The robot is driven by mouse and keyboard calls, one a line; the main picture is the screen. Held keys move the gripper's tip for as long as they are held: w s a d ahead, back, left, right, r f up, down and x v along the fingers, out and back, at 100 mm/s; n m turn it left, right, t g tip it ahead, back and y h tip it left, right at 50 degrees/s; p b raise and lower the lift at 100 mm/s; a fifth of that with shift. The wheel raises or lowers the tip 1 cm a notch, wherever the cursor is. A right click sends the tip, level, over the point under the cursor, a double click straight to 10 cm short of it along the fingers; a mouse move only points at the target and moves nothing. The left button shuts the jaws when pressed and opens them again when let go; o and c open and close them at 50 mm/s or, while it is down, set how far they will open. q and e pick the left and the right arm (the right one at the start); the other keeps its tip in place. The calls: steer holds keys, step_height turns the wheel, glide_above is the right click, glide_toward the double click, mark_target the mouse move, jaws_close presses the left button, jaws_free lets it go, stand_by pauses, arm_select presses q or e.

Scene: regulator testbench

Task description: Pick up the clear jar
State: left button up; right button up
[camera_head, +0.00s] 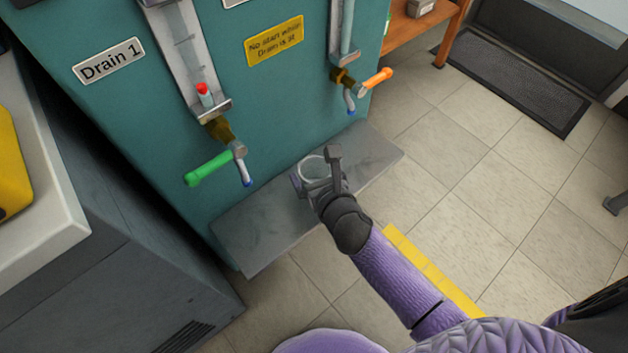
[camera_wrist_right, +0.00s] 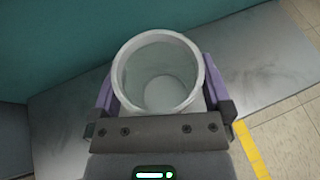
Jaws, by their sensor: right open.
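The clear jar (camera_head: 313,167) stands on the grey metal shelf at the foot of the teal bench. In the right wrist view the jar (camera_wrist_right: 158,75) is upright, open at the top and looks empty. My right gripper (camera_head: 316,178) is open, with one finger on each side of the jar. In the wrist view its fingers (camera_wrist_right: 162,100) flank the jar's lower sides; I cannot tell whether they touch it. The gripper hides part of the jar in the head view. My left gripper is not in view.
The grey shelf (camera_head: 262,225) has free room left of the jar. Above it, a green-handled valve (camera_head: 208,168) and an orange-handled valve (camera_head: 375,82) stick out from the teal panel (camera_head: 130,115). A grey cabinet (camera_head: 120,235) stands at the left.

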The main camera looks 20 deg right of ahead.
steer(key=shift+c, duration=1.4)
steer(key=c, duration=0.7)
steer(key=shift+r+p, duration=0.35)
steer(key=shift+r, duration=0.1)
steer(key=shift+c, duration=0.2)
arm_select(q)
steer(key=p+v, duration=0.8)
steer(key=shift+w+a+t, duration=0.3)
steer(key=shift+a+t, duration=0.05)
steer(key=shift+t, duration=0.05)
arm_select(e)
step_height(320, 180, up, 9)
steer(key=shift+r, duration=0.15)
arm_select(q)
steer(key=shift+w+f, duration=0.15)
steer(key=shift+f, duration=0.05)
